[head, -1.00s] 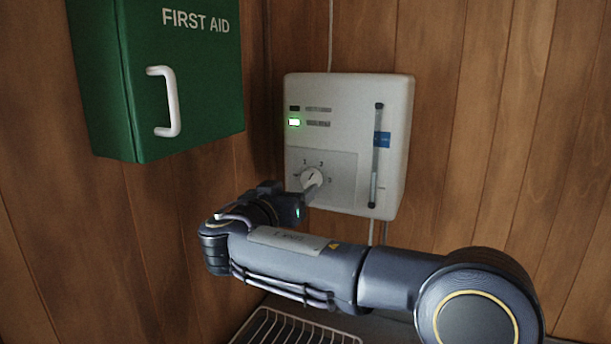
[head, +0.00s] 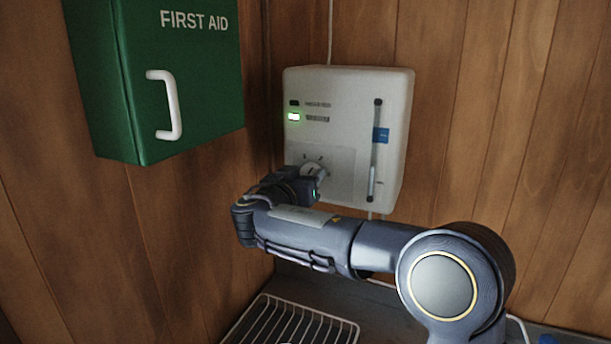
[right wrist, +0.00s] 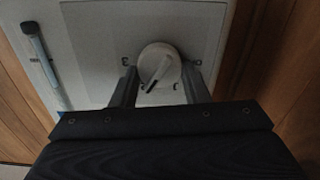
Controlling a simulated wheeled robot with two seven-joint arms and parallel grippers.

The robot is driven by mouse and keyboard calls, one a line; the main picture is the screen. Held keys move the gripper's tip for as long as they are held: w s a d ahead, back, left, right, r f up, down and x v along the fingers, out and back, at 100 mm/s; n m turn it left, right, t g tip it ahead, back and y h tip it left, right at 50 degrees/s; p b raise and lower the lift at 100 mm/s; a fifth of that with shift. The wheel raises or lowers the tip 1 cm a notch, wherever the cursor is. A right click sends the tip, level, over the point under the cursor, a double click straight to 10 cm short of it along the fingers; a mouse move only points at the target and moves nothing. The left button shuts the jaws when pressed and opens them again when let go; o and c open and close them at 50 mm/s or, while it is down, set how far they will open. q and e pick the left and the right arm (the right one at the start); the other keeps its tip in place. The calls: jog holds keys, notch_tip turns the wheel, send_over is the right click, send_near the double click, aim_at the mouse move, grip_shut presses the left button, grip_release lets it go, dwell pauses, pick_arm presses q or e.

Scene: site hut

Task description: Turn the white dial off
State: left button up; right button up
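The white dial (head: 311,170) is on the lower left of the front of a white wall unit (head: 345,90). My right gripper (head: 318,178) is in front of the dial and hides part of it and some of its numbers. The dial's pointer is slanted in that view. My left gripper is not in view.
A green first aid box (head: 190,80) with a white handle hangs on the left wall, close to the unit. A wire rack (head: 290,325) lies on the dark counter below. A vertical gauge tube (head: 376,150) is on the unit's right side.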

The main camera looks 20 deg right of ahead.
jog(key=shift+c, duration=1.4)
